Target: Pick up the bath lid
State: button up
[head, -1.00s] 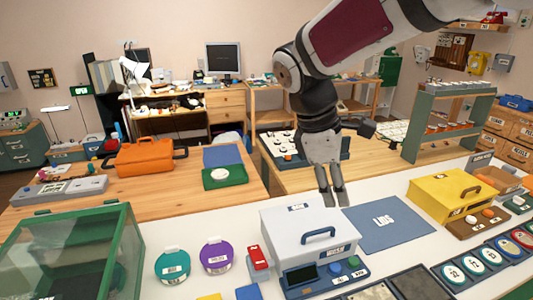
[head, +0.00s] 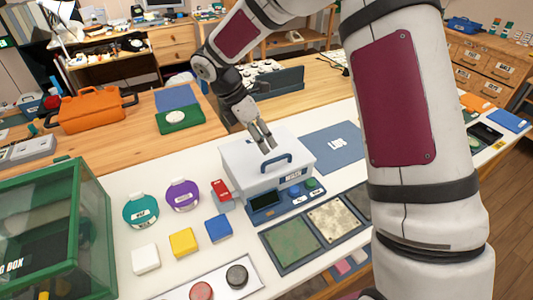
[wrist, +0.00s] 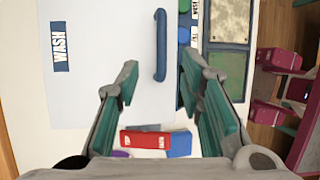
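The bath lid (head: 238,160) is the pale grey top of a box on the white table. A blue bar handle (head: 276,162) stands on it. In the wrist view the lid (wrist: 105,85) fills the upper left, with a "WASH" label and the handle (wrist: 160,45) upright in the picture. My gripper (head: 268,144) is above the lid, close to the handle in the head view. In the wrist view my gripper (wrist: 167,80) is open and empty. The handle's lower end lies between its fingers in the picture. The height of the gap to the handle is unclear.
A control panel (head: 265,201) sits at the box's front. A red block (head: 221,189), a purple round container (head: 182,195) and a teal one (head: 141,211) stand left of it. A green-framed glass box (head: 88,225) is further left. A blue "LABS" mat (head: 325,138) lies behind on the right.

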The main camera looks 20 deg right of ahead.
aim_at(272, 157)
jog(key=shift+p+x, duration=0.65)
jog(key=shift+x, duration=2.95)
jog(key=shift+s+a, duration=0.1)
jog(key=shift+s, duration=0.05)
grip_shut()
